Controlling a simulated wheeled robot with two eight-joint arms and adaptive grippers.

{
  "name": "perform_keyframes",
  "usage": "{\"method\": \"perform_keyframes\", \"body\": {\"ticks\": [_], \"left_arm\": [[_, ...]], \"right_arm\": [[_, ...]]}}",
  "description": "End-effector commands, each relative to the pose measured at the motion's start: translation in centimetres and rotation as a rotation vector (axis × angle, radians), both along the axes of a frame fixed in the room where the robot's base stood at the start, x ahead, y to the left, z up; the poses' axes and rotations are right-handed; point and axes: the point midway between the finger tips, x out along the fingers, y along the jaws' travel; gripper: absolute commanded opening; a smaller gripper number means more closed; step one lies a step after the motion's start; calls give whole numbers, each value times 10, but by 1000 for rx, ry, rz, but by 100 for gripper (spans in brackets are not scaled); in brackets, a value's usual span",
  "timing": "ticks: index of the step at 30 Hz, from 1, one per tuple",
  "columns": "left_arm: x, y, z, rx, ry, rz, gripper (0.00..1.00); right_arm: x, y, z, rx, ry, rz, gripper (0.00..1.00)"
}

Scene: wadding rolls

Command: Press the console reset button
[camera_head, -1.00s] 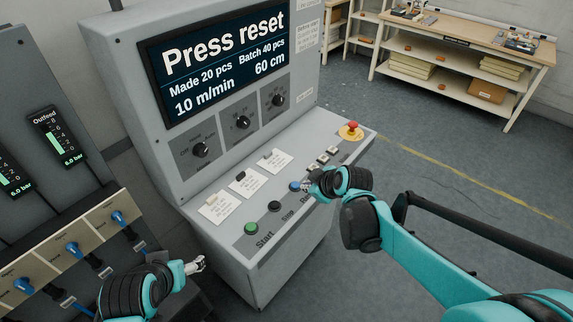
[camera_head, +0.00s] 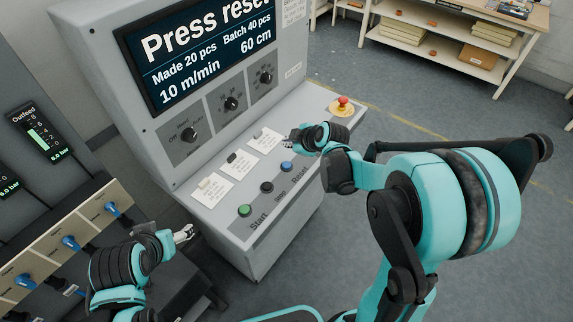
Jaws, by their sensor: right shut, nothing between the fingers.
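The grey console (camera_head: 260,222) has a sloping panel with a blue reset button (camera_head: 287,167) beside the printed word Reset. A black stop button (camera_head: 267,187) and a green start button (camera_head: 245,210) sit in the same row. The screen (camera_head: 205,45) reads "Press reset", its top cut off. My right gripper (camera_head: 288,144) is shut and empty, just beyond the blue button in the picture; the button shows clear of it. Its height above the panel is hard to tell. My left gripper (camera_head: 185,233) is low, left of the console; its jaw state is unclear.
A red emergency knob (camera_head: 343,100) on a yellow base stands at the panel's far right corner. White cards (camera_head: 213,189) lie along the panel. An outfeed unit with blue valve knobs (camera_head: 70,242) is at left. Shelving stands at the back right over open floor.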

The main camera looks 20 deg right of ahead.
Motion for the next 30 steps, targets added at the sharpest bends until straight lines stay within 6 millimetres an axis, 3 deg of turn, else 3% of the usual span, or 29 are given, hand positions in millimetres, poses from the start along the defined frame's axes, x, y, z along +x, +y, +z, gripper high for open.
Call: {"method": "perform_keyframes", "body": {"ticks": [18,30], "left_arm": [[0,0,-65,0,0,0,72],[0,0,-67,0,0,0,72]], "right_arm": [[0,0,-79,0,0,0,0],[0,0,-82,1,0,-1,0]]}}
